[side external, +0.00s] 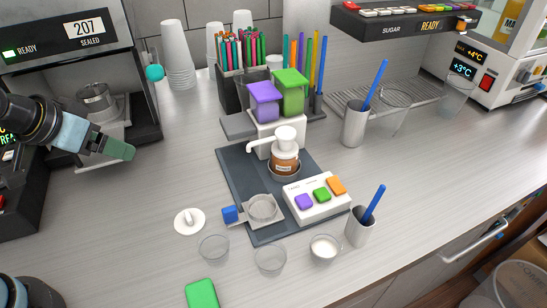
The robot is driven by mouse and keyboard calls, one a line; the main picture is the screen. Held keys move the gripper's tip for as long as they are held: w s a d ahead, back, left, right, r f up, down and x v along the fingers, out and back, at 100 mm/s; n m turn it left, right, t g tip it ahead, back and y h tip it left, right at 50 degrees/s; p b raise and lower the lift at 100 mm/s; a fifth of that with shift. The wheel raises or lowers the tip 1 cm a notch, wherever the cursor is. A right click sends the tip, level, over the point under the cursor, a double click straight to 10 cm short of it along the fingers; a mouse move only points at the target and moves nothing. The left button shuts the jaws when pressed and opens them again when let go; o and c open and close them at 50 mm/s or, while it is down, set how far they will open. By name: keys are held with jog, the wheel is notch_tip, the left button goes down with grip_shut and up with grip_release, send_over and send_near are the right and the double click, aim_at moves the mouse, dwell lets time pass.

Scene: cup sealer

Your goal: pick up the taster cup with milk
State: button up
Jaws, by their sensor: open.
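The taster cup with milk (325,248) is a small clear cup with white liquid in it. It stands upright on the counter in front of the white button box. My gripper (122,150), with a pale blue body and a green tip, is at the upper left, beside the sealing machine. It is well apart from the milk cup, and nothing shows in it. Its fingers overlap from this side, so the gap between them is hidden.
Two clear cups (214,249) (271,260) stand left of the milk cup. A metal cup with a blue straw (360,226) stands close on its right. The button box (317,197) and pump dispenser (285,150) are behind. A green block (202,294) lies in front. The left-middle counter is clear.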

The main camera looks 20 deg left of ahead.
jog(key=w+d+m+t, duration=0.1)
jog(key=w+d+m, duration=0.1)
jog(key=w+d, duration=0.5)
jog(key=m+t+h, duration=0.2)
jog(key=m+h, duration=0.3)
jog(key=h, duration=0.2)
send_near(334, 240)
jog(key=shift+x, duration=0.9)
jog(key=shift+d, duration=0.15)
jog(key=shift+x, duration=3.65)
